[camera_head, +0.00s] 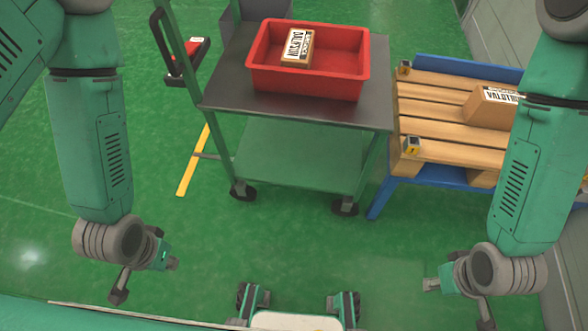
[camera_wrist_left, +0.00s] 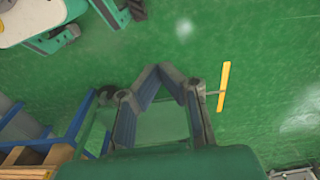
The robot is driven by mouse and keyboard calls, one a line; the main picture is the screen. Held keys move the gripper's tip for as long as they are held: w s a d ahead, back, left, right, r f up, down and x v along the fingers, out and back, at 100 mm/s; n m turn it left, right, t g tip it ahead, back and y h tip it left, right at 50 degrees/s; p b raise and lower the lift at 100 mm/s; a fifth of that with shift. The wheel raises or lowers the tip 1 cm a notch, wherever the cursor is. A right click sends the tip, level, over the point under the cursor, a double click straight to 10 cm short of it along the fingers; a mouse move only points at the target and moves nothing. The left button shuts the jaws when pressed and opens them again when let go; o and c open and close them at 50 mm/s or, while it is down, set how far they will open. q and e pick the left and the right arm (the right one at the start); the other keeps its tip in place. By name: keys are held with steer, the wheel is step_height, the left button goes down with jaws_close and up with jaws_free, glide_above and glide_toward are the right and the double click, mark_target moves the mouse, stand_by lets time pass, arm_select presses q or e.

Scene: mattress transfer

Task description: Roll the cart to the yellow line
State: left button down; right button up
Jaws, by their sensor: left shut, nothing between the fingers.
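The cart (camera_head: 300,154) has a green frame, a dark top shelf, a lower green shelf and black casters. A green upright handle (camera_head: 178,55) rises at its left end. The yellow line (camera_head: 193,165) lies on the floor left of the cart, apart from its casters; it also shows in the left wrist view (camera_wrist_left: 224,87). My left gripper (camera_head: 145,279) hangs in front of the cart, clear of it; in the left wrist view its fingertips (camera_wrist_left: 161,69) meet, empty. My right gripper (camera_head: 456,295) hangs at the lower right, clear of the cart; its jaw opening is unclear.
A red bin (camera_head: 305,82) holding a labelled carton (camera_head: 298,47) rests on the cart's top. A wooden pallet (camera_head: 450,108) on a blue stand (camera_head: 380,197) is close on the right, with a box (camera_head: 485,107) on it. Green floor is free in front and left.

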arm_select(q)
steer(key=c, duration=1.5)
jaws_free()
steer(key=m+t+h+b, duration=0.3)
steer(key=t+h+b, duration=0.3)
steer(key=t, duration=1.1)
glide_toward(160, 48)
steer(key=shift+y, duration=0.5)
steer(key=b+x, duration=0.1)
steer(key=x, duration=0.2)
steer(key=b+x, duration=0.1)
steer(key=x, duration=0.6)
steer(key=shift+w+d+r+b, duration=0.15)
steer(key=shift+w+d+b, duration=0.15)
steer(key=shift+d+b, duration=0.1)
